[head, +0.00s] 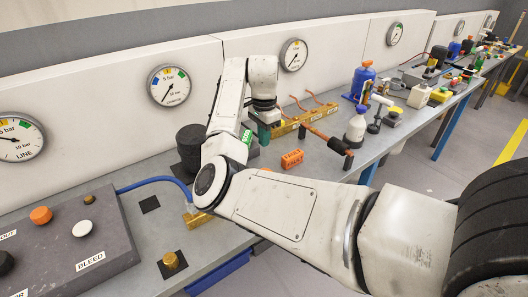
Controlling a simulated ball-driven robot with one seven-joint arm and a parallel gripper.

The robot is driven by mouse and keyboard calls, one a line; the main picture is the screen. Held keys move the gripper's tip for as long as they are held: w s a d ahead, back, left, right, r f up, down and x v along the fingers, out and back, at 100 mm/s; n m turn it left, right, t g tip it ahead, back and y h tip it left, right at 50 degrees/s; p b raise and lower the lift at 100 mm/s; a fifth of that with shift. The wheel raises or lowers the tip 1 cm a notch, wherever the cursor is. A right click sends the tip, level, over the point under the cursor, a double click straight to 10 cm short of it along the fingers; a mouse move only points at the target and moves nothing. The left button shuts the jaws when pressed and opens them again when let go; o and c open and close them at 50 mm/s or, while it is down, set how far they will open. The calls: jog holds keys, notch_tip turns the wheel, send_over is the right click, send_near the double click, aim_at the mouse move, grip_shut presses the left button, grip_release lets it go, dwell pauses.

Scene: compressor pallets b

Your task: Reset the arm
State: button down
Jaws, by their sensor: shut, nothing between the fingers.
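My white arm reaches in from the lower right, bends above the bench and folds up and back toward the panel wall. My gripper (266,120) hangs from the wrist near the middle of the view, pointing down over the back of the bench. It is small and dark here, and its fingers are hard to make out against the green part behind. It is shut and holds nothing. The arm hides part of the bench (235,238) and what lies behind the elbow.
A brass manifold with copper pipes (303,117) stands close to the gripper. An orange block (292,159), a white-and-blue bottle (355,127) and a blue canister (363,80) stand to the right. A dark control box (62,248) with a blue hose (150,181) is at left.

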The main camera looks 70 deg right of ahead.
jog(key=shift+r, duration=0.55)
jog(key=s+a+f+n+h, duration=0.1)
jog(key=s+a+f+n, duration=0.1)
jog(key=a+f+n, duration=0.2)
jog(key=s+a+f+n+h, duration=0.1)
jog(key=a+f+n, duration=0.3)
jog(key=f, duration=0.1)
jog(key=s+a+f+n+h, duration=0.1)
jog(key=s+a+f+n, duration=0.1)
jog(key=a+f+n, duration=0.1)
jog(key=shift+s+a+f+n+h, duration=0.2)
jog(key=shift+a+f, duration=0.2)
jog(key=shift+f, duration=0.15)
jog(key=shift+s+a+f+n+h, duration=0.2)
jog(key=shift+a+f, duration=0.2)
jog(key=shift+f, duration=0.15)
jog(key=s+a+f+n+y, duration=0.1)
jog(key=s+a+f+n, duration=0.1)
jog(key=a, duration=0.5)
jog(key=s+a+f+n+y, duration=0.1)
jog(key=s+a+f+n, duration=0.2)
jog(key=s+a+n, duration=0.2)
jog(key=s+a+f+n+y, duration=0.1)
jog(key=s+a+n, duration=0.3)
jog(key=a, duration=0.7)
jog(key=shift+s+a+f+n+t+y, duration=0.2)
jog(key=shift+f+n+t+y, duration=0.2)
jog(key=shift+f, duration=0.25)
